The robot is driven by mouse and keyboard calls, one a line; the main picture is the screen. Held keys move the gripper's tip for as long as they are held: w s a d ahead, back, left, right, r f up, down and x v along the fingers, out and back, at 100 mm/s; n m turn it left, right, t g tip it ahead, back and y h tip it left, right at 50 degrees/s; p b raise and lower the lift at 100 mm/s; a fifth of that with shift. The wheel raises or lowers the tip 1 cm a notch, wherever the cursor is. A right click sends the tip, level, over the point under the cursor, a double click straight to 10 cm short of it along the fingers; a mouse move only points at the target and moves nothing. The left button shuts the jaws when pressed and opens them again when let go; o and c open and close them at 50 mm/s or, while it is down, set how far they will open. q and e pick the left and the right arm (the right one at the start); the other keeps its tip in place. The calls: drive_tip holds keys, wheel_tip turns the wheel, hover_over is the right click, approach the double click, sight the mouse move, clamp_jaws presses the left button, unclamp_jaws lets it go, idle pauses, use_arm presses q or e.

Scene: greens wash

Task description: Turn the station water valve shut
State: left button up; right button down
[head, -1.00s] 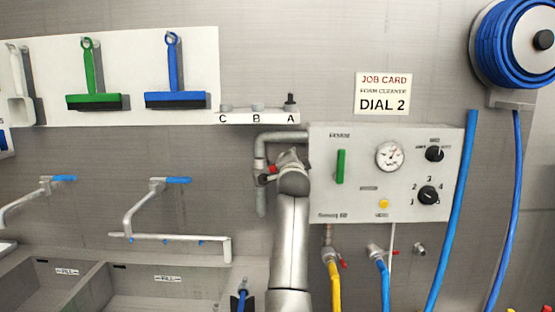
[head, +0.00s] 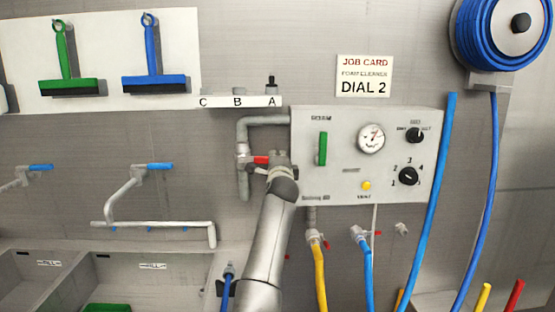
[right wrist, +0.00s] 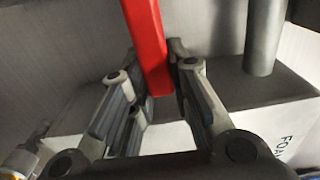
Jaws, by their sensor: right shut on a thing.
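The station water valve sits on the grey pipe (head: 243,178) at the left side of the control panel. Its red lever (head: 261,160) lies roughly level, pointing right from the pipe toward the panel in the head view. My right gripper (head: 272,163) is at the lever's right end, and my arm hides part of this area. In the right wrist view the red lever (right wrist: 148,40) runs down between the fingers, and my right gripper (right wrist: 161,85) is shut on it. My left gripper is not in view.
The control panel (head: 310,185) with green handle, gauge and dials is right beside my right gripper. Yellow (head: 320,275) and blue (head: 366,275) hoses hang below it. A shelf (head: 220,101) marked C, B, A is above. Sinks (head: 180,285) stand at lower left.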

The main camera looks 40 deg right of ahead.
drive_tip(key=shift+f, duration=0.15)
drive_tip(key=c, duration=1.3)
unclamp_jaws()
drive_tip(key=shift+v, duration=3.75)
